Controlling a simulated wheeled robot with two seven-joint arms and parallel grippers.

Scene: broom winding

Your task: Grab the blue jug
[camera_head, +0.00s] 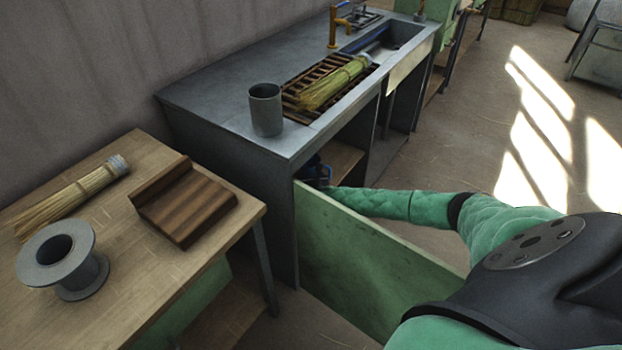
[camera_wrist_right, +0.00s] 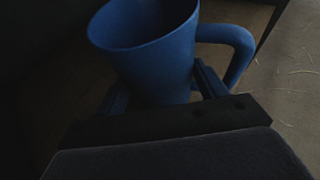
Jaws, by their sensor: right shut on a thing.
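The blue jug (camera_wrist_right: 158,58) stands out in the right wrist view, with its open rim at the top and its handle on the right side. My right gripper (camera_wrist_right: 160,88) is shut on the jug's body, one finger on each side. In the head view my right arm reaches into the open cabinet under the grey counter, where my right gripper (camera_head: 318,172) shows small and dark at the opening. The jug is hard to make out there. My left gripper is not in view.
A green cabinet door (camera_head: 365,265) stands open beside my right arm. On the grey counter (camera_head: 215,90) are a grey cup (camera_head: 265,108) and a straw bundle (camera_head: 335,83) on a slatted rack. A wooden table (camera_head: 120,225) holds a spool (camera_head: 62,260), a brush and a wooden block.

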